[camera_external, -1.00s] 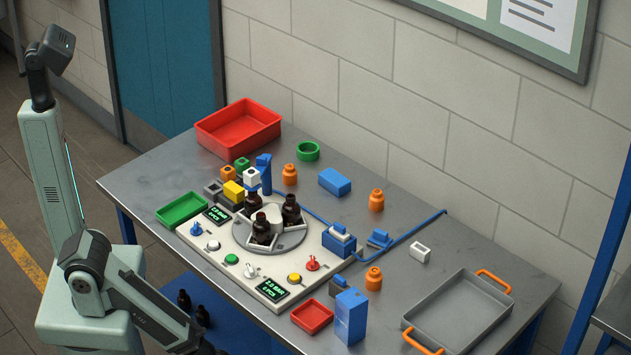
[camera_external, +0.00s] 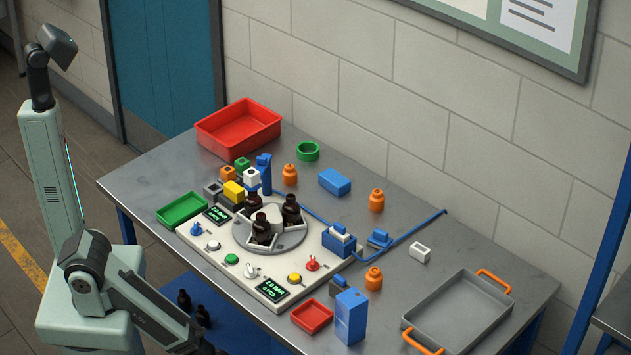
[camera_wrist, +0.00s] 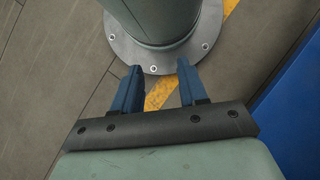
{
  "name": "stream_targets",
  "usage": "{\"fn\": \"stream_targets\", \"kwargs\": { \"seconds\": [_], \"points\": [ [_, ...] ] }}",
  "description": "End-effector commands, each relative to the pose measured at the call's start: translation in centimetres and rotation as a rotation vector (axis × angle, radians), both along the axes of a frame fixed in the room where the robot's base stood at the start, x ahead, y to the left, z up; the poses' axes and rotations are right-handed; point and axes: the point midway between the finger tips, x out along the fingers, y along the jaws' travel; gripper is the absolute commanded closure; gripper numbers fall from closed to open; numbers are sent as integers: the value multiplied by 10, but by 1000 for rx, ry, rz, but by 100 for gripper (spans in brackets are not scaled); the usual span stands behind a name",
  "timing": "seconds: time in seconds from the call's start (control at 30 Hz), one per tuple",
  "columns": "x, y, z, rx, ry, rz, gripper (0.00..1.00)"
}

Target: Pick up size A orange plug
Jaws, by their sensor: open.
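Several orange pieces are in the external view. One orange knobbed plug (camera_external: 289,174) stands behind the machine, another orange plug (camera_external: 376,200) is further right near the wall, and a third orange plug (camera_external: 373,279) is near the blue box. They look alike; I cannot read any size mark on them. My gripper (camera_wrist: 158,86) is open and empty in the wrist view, over the floor beside my base, away from the plugs. In the external view its fingers are out of frame at the bottom.
The machine (camera_external: 225,243) with a bottle turntable fills the table's middle. A red bin (camera_external: 240,128), green tray (camera_external: 182,208), small red tray (camera_external: 312,316), tall blue box (camera_external: 351,317) and grey tray (camera_external: 458,310) with orange handles stand around.

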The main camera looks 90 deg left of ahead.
Motion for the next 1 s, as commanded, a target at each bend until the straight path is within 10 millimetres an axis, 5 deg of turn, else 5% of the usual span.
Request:
{"fn": "stream_targets", "kwargs": {
  "seconds": [0.17,0.53,0.77,0.87,1.0],
  "points": [
    [0,0,0,0,0,0,56],
    [0,0,0,0,0,0,20],
    [1,0,0,0,-2,0,20],
    [11,-4,-5,-1,-27,-4,20],
    [55,-23,-19,-11,-138,-19,20]
  ]
}}
